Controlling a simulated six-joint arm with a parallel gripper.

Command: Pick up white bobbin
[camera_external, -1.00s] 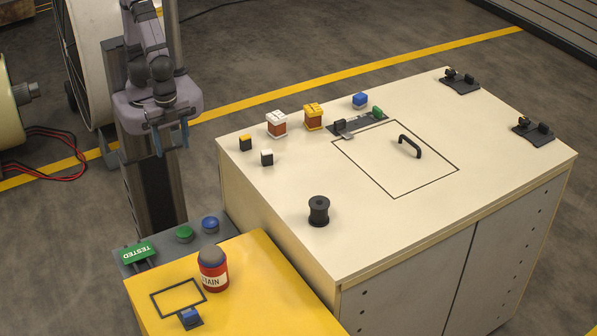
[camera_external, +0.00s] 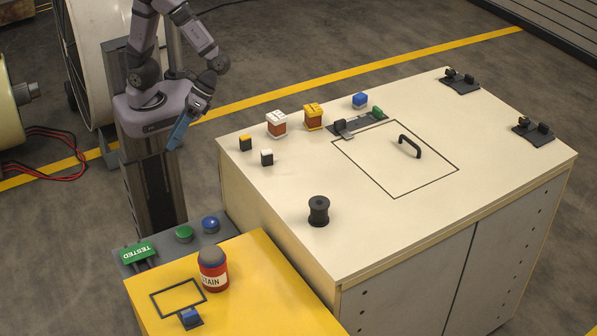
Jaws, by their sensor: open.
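The white bobbin (camera_external: 277,124) stands upright near the left back edge of the cream cabinet top, with white ends and a copper-brown middle. A similar yellow bobbin (camera_external: 313,117) stands just to its right. My gripper (camera_external: 175,143) has blue fingers and points down to the lower left, beside my own column and left of the cabinet. It is open, holds nothing visible and is well apart from the white bobbin. The gap between its fingers is hard to see from this side.
A black spool (camera_external: 319,211) stands nearer the front. A black handle (camera_external: 409,146) rises from the outlined panel. The front left cabinet top is mostly clear.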

